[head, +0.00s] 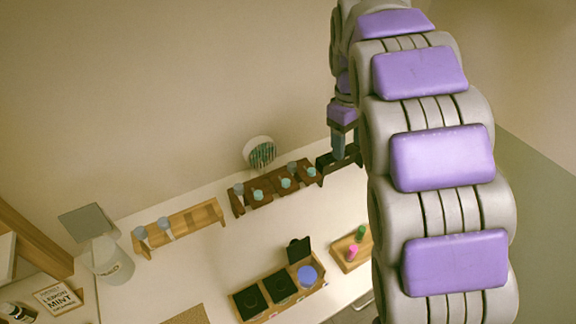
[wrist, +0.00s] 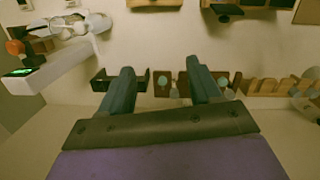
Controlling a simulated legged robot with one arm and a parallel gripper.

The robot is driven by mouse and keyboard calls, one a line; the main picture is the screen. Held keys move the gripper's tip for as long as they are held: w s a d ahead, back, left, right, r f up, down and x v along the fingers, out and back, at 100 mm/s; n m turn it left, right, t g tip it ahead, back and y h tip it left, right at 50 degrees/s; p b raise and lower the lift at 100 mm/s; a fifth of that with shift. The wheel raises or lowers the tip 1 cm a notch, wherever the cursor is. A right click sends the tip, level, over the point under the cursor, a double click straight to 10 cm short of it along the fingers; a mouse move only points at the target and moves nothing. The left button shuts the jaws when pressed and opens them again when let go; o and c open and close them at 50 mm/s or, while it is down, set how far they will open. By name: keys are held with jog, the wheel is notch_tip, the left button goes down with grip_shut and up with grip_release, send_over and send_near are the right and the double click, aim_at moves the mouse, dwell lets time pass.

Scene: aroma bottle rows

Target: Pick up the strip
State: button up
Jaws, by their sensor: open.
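I cannot make out a single loose strip for certain in either view. In the head view a round white holder (head: 261,153) with thin greenish stripes, perhaps strips, stands by the wall behind the dark bottle rack (head: 262,199). My gripper (head: 338,156) is at the back right of the table, by a black stand (head: 325,165), partly hidden by my arm. In the wrist view my gripper (wrist: 158,70) is open, its two fingers apart with no held thing visible. The black stand (wrist: 103,83) shows beside the left finger, and the dark rack (wrist: 163,83) lies beyond and between the fingertips.
A light wooden rack (head: 180,228) with bottles stands left of the dark rack. A box with black compartments (head: 264,308) and a small tray (head: 340,262) with pink and green bottles sit in front. A white device (wrist: 55,68) is at the wrist view's left. The table's middle is clear.

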jog(key=w+a+f+n+p, duration=0.15)
jog(key=w+a+n, duration=0.3)
jog(key=w, duration=0.55)
jog(key=n+y, duration=0.1)
jog(key=n, duration=0.4)
send_over(291, 164)
notch_tip(291, 164, down, 5)
jog(key=shift+t, duration=0.3)
jog(key=f, duration=0.6)
jog(key=f+b, duration=0.1)
jog(key=f, duration=0.2)
jog(key=shift+a+f, duration=0.1)
jog(key=shift+a, duration=0.15)
jog(key=shift+d+f, duration=0.2)
jog(key=shift+f, duration=0.35)
jog(key=shift+d+f, duration=0.15)
jog(key=shift+f, duration=0.4)
jog(key=shift+d+f, duration=0.3)
jog(key=shift+d, duration=0.1)
jog(key=shift+f, duration=0.2)
jog(key=f, duration=0.2)
jog(key=a+f+b, duration=0.1)
jog(key=f, duration=0.2)
jog(key=shift+a, duration=0.15)
jog(key=shift+d+r, duration=0.1)
jog(key=shift+d, duration=0.4)
jog(key=shift+c, duration=1.3)
jog(key=shift+a, duration=0.3)
jog(key=c, duration=0.7)
